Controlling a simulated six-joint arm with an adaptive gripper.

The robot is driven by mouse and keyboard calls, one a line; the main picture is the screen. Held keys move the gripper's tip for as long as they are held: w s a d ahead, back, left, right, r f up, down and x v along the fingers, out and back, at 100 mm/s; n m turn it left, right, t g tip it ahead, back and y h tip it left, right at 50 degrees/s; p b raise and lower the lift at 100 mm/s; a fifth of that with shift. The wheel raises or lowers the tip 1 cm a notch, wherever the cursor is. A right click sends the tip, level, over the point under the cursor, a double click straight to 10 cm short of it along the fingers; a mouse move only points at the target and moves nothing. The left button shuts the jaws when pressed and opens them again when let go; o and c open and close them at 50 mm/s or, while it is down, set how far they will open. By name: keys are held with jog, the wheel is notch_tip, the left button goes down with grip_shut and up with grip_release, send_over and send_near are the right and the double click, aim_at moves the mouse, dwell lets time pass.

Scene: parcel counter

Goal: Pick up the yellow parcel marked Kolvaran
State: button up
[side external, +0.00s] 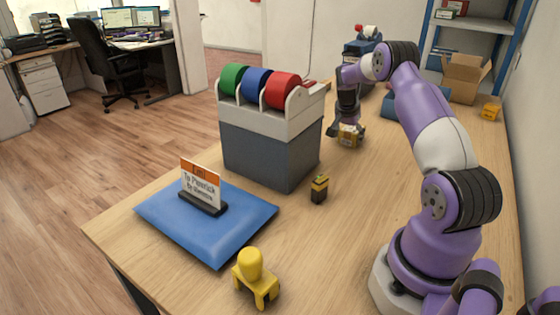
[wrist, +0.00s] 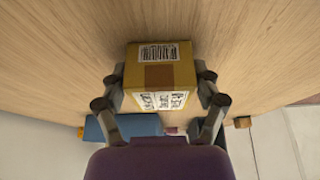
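A yellow-brown parcel (wrist: 160,73) with white printed labels and a brown tape strip lies between the two fingers of my gripper (wrist: 160,75) in the wrist view. The fingertips are right beside its left and right sides; I cannot tell whether they press on it. In the side external view the parcel (side external: 350,136) is at the lower end of my gripper (side external: 343,128), at or close to the counter top. The label print is too small and blurred to read a name.
A grey box with green, blue and red rolls (side external: 270,153) stands left of the parcel. A blue mat (side external: 235,225) bears a sign (side external: 200,184). A small yellow-black item (side external: 319,188), a yellow stool-like object (side external: 253,280) and another yellow box (side external: 491,110) are apart from it.

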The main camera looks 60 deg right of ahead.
jog(key=shift+c, duration=1)
